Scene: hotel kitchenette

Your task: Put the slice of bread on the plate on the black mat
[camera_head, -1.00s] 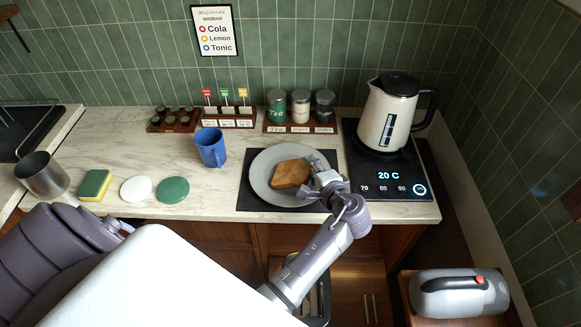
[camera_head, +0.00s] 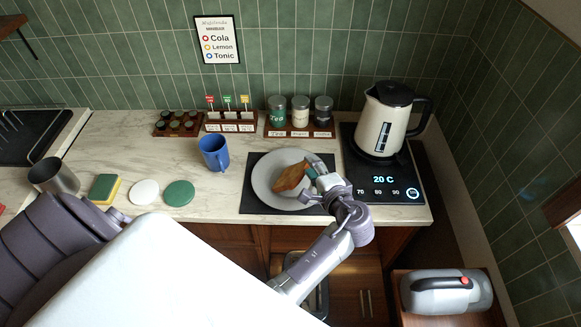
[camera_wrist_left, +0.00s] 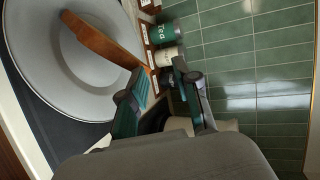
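The slice of bread (camera_head: 290,177) is toasted brown and sits tilted over the grey plate (camera_head: 262,192), with one side raised. The plate rests on the black mat (camera_head: 247,206). My left gripper (camera_head: 318,182) is at the right side of the plate, beside the bread. In the left wrist view the bread (camera_wrist_left: 103,42) shows edge-on, its near end by the tip of one finger. The fingers (camera_wrist_left: 160,95) stand apart, with a gap wider than the bread's edge. Whether the bread leans on a finger is hard to tell. My right gripper is out of view.
A blue mug (camera_head: 214,153) stands left of the mat. The kettle (camera_head: 388,120) on its black base is close on the right. A rack of jars (camera_head: 300,117) is behind the plate. A sponge (camera_head: 104,188) and two discs lie further left.

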